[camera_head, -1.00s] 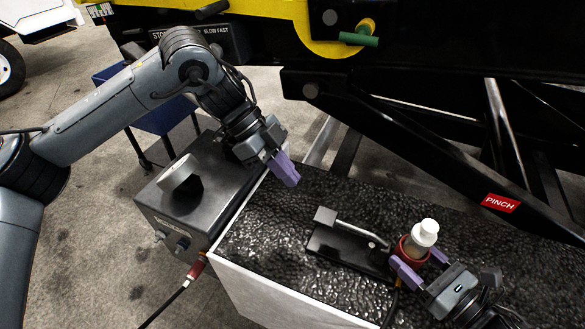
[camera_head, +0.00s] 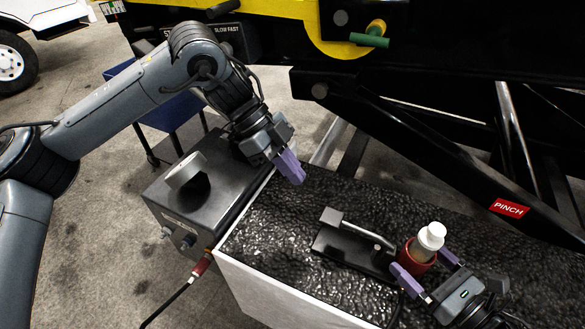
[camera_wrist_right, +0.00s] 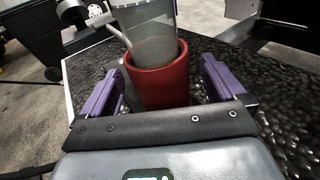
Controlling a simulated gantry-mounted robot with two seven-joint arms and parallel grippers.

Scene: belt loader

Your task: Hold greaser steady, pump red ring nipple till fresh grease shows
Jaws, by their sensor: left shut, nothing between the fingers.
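The greaser (camera_head: 345,248) lies on the dark textured bench top. It has a black base plate and a metal lever with a grey block at its end. A red cup (camera_head: 420,252) at its right end holds a translucent white-capped bottle (camera_head: 432,237). My right gripper (camera_head: 425,270) is open, with one purple finger on each side of the cup. The right wrist view shows the red cup (camera_wrist_right: 160,85) between the spread fingers, with a gap at the right finger. My left gripper (camera_head: 291,167) is shut and empty above the bench's back left corner. I cannot make out a red ring nipple.
A grey metal box (camera_head: 205,195) stands against the bench's left side, with a red-ended hose (camera_head: 202,264). Black loader beams with a red PINCH label (camera_head: 509,208) run behind the bench. A green pin (camera_head: 369,40) juts from the yellow frame. The left bench top is clear.

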